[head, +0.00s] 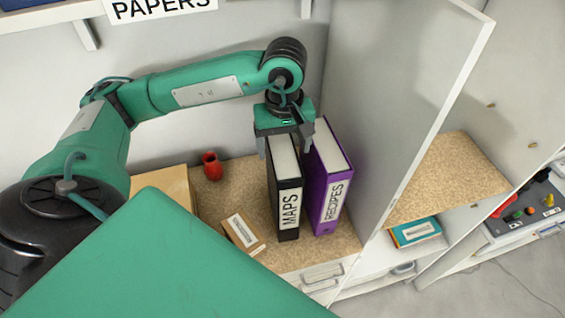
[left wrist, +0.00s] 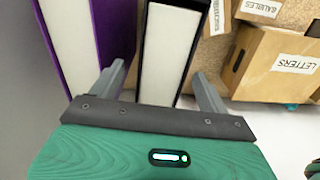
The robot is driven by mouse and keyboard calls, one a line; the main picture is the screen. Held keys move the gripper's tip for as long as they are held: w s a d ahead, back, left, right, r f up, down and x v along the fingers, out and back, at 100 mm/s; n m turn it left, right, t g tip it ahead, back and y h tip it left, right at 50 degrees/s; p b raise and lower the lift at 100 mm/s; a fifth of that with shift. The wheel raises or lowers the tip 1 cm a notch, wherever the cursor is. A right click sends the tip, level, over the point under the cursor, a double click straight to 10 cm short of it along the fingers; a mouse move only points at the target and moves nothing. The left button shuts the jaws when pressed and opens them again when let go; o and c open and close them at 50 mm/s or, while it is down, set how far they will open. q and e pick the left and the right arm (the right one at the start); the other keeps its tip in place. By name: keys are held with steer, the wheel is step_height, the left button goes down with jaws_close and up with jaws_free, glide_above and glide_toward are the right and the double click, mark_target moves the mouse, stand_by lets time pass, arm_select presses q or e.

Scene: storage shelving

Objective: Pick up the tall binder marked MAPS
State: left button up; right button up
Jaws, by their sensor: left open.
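The tall black binder marked MAPS (head: 287,205) stands upright on the cork-topped shelf, beside the purple binder marked RECIPES (head: 329,190). My left gripper (head: 287,146) is at the top of the MAPS binder and points down. In the left wrist view the open fingers of the left gripper (left wrist: 160,85) are on either side of the MAPS binder's white page block (left wrist: 172,45). The left finger lies between it and the purple binder (left wrist: 105,30). Whether the fingers touch the covers I cannot tell. My right gripper is not in view.
A larger box marked LETTERS (left wrist: 282,68) shows in the left wrist view. A pale upright panel (head: 395,110) is close right of the binders.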

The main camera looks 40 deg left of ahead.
mark_target(282, 148)
arm_select(q)
steer(key=f, duration=0.1)
steer(key=f+p, duration=0.1)
steer(key=shift+w+a+f, duration=0.1)
steer(key=shift+a+f, duration=0.2)
steer(key=shift+f, duration=0.05)
steer(key=shift+f+p, duration=0.3)
steer(key=shift+f, duration=0.05)
steer(key=c, duration=0.4)
jaws_close()
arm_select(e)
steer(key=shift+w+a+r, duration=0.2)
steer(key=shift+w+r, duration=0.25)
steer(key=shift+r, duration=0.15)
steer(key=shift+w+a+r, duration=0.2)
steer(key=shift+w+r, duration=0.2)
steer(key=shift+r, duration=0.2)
